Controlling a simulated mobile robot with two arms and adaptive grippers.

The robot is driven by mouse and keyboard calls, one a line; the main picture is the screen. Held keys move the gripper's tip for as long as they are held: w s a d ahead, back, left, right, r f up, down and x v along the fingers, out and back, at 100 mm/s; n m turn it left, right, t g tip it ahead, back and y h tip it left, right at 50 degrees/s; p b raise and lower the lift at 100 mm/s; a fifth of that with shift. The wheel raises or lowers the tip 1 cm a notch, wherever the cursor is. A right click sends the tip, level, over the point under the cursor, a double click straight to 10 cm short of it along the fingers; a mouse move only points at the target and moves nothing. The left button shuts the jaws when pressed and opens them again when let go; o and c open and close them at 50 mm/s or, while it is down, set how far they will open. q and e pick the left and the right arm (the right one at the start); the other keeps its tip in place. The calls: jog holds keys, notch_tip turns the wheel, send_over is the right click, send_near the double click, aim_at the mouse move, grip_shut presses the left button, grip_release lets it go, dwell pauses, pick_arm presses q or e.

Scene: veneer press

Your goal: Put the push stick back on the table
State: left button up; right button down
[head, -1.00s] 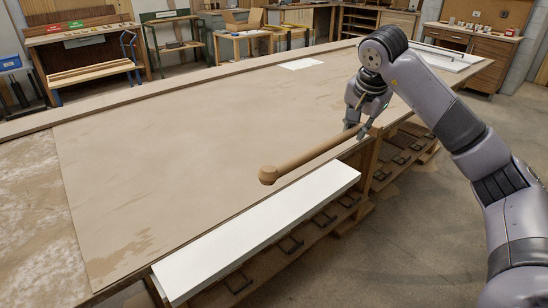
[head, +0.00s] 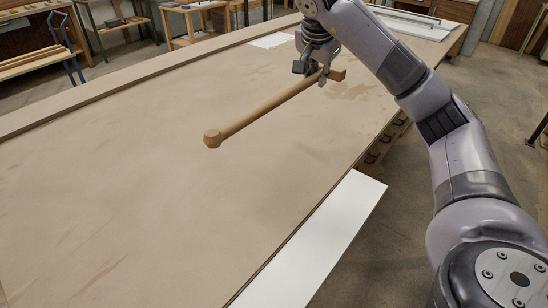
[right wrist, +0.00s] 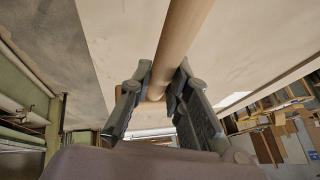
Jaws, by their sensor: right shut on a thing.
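The push stick (head: 262,110) is a long light-brown wooden rod with a knob at its near left end and a short crosspiece at its far right end. My right gripper (head: 318,76) is shut on it near the crosspiece end. The stick appears above the large tan table (head: 130,190); I cannot tell whether its knob touches the surface. In the right wrist view the rod (right wrist: 180,40) runs between the two fingers (right wrist: 160,95). My left gripper is out of view.
A white panel (head: 315,240) lies along the table's right edge. A white sheet (head: 271,41) lies at the far side, and a white framed piece (head: 415,25) at the far right end. The middle of the table is clear. Workbenches stand behind.

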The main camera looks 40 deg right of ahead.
jog(key=f, duration=0.5)
jog(key=f+b, duration=0.1)
jog(key=f, duration=0.4)
jog(key=s+f, duration=0.1)
jog(key=f, duration=0.4)
jog(key=shift+f, duration=0.2)
notch_tip(320, 180, down, 3)
jog(key=shift+f, duration=0.4)
pick_arm(q)
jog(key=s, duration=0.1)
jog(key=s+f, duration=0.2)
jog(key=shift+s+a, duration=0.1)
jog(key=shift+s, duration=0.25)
jog(key=shift+b, duration=0.3)
pick_arm(e)
jog(key=shift+f, duration=0.15)
